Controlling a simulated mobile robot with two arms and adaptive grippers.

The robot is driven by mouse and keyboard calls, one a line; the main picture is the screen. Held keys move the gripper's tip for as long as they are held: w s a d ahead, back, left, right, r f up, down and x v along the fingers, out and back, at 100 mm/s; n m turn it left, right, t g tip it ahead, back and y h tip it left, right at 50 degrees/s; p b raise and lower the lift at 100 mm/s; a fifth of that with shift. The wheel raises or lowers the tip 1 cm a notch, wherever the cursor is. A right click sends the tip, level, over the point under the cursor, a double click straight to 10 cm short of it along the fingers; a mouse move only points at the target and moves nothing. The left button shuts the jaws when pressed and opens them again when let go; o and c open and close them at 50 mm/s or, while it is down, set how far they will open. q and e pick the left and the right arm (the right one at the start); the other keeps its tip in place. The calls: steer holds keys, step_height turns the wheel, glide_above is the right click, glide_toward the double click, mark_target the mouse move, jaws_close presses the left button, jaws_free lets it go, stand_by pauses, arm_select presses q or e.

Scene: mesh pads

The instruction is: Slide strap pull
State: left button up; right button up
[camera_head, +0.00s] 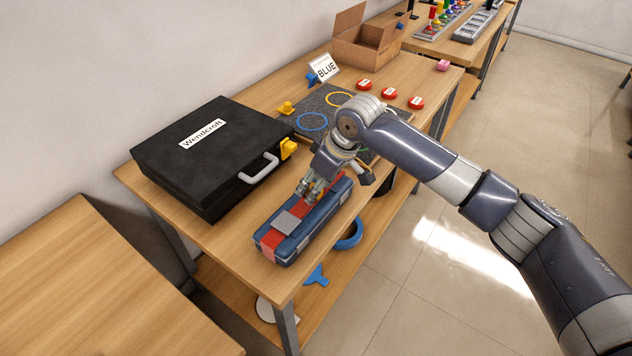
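A long blue case (318,228) lies on the wooden table near its front edge. A red strap (270,238) runs around it, and a grey plate like a buckle (287,223) sits on the strap at the near end. My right gripper (309,191) points down at the top of the blue case, toward its far half, close to a red part of the strap. Its fingertips are small and partly merged with the strap, so I cannot tell whether they grip it. My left gripper is not in view.
A black case (205,150) with a grey handle stands left of the blue case. A lower shelf holds blue items.

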jaws_close()
steer(key=s+a+p, duration=0.2)
steer(key=s+p, duration=0.1)
steer(key=shift+a, duration=0.1)
steer(key=shift+s+a, duration=0.25)
steer(key=shift+s, duration=0.15)
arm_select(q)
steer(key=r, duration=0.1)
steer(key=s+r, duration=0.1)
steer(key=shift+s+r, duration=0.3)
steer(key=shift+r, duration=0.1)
arm_select(e)
steer(key=shift+f, duration=0.1)
jaws_free()
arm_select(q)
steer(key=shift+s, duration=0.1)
arm_select(e)
steer(key=shift+w, duration=0.1)
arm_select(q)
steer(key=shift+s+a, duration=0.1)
